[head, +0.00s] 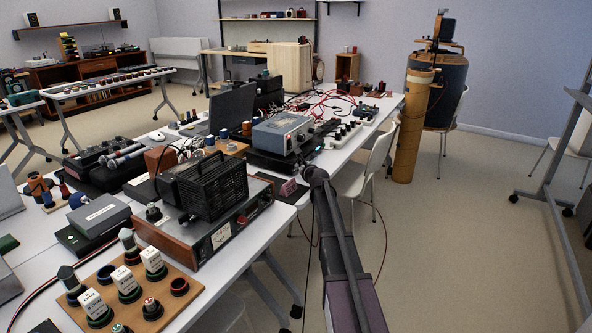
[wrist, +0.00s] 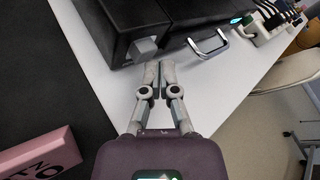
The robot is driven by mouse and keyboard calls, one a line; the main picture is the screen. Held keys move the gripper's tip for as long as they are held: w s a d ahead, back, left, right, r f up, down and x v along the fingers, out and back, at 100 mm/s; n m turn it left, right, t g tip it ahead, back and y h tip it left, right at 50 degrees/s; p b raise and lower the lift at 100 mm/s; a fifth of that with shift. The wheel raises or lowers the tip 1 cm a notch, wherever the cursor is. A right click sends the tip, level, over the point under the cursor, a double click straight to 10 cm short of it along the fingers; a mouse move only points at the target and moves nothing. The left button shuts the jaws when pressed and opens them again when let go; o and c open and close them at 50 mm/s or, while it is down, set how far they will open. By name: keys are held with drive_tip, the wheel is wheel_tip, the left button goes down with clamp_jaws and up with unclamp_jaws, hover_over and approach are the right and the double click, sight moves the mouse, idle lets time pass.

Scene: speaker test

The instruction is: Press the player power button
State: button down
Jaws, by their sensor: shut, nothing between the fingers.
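In the wrist view my gripper (wrist: 158,68) is shut and empty, its fingertips together over the white table. Just beyond the fingertips is the front of a dark box (wrist: 132,16) with a grey block-like button or knob (wrist: 144,49); the tips look apart from it. No readable label marks it as the player power button. In the head view my gripper (head: 315,175) is beside the table's right edge, near a black flat unit (head: 268,161) under a blue-grey device (head: 283,132); its fingers are too small to judge there.
A metal handle (wrist: 208,43) sticks out of the neighbouring dark box, right of the fingertips. A pink block (wrist: 38,158) lies on a dark surface at lower left. A wood-sided device (head: 205,225) stands nearer on the table (head: 255,190).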

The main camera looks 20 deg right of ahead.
drive_tip(key=shift+w+a, duration=0.3)
drive_tip(key=shift+w, duration=0.1)
idle(0.6)
drive_tip(key=shift+s+d, duration=0.3)
drive_tip(key=shift+s, duration=0.15)
idle(0.5)
drive_tip(key=shift+s+d, duration=0.95)
drive_tip(key=shift+s, duration=0.2)
drive_tip(key=shift+s+d, duration=0.9)
drive_tip(key=shift+s, duration=0.2)
